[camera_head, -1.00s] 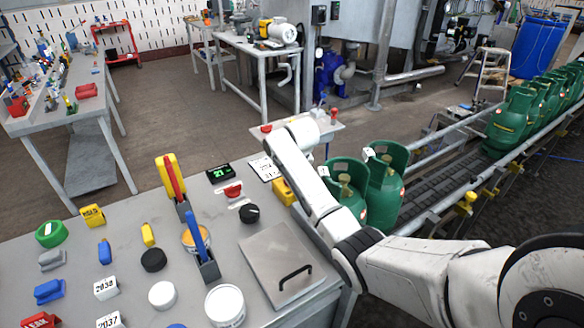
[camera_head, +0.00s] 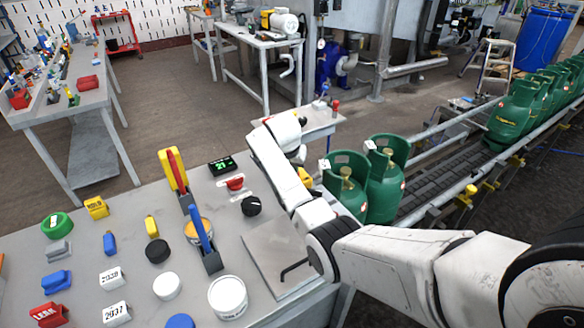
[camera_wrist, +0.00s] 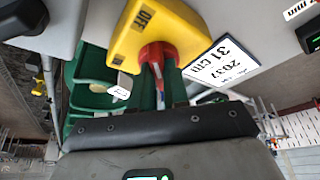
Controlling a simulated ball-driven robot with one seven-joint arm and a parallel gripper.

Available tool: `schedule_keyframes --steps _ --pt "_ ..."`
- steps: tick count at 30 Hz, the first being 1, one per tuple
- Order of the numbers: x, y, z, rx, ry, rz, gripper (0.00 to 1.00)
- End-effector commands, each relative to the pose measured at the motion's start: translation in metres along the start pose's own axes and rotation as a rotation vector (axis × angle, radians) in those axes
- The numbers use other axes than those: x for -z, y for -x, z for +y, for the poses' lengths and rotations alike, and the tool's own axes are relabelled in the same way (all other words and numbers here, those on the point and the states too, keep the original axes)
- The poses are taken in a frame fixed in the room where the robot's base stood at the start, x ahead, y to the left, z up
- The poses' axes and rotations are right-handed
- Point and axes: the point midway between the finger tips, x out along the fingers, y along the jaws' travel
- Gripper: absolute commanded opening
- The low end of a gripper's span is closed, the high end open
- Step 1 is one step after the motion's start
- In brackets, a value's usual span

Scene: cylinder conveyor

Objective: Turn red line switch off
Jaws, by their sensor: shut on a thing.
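A yellow switch body (camera_wrist: 155,33) with a black OFF label fills the top middle of the wrist view. A red part (camera_wrist: 158,55) projects from it toward me. My gripper (camera_wrist: 158,78) has its dark fingers on both sides of this red part and is shut on it. In the head view a bit of yellow (camera_head: 305,178) shows beside my forearm; my gripper is hidden there behind the arm. A red lever (camera_head: 178,170) in front of a yellow plate stands upright on the grey panel, apart from my arm.
A blue lever (camera_head: 202,235), a black knob (camera_head: 254,205), a red button (camera_head: 235,183) and a green display (camera_head: 221,165) are on the panel (camera_head: 130,215). A white label (camera_wrist: 222,61) lies near the switch.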

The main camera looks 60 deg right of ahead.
Motion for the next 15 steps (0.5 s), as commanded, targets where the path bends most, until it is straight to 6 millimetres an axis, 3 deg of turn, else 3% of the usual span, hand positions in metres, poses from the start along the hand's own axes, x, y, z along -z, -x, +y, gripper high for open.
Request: schedule_keyframes --steps 11,12,15 --pt "-0.0038 -0.0043 0.0018 -0.005 -0.01 -0.01 0.0" --pt "-0.0039 -0.0043 0.0018 -0.005 -0.01 -0.01 0.16" --pt "-0.0038 -0.0043 0.0019 -0.005 -0.009 -0.01 0.26"
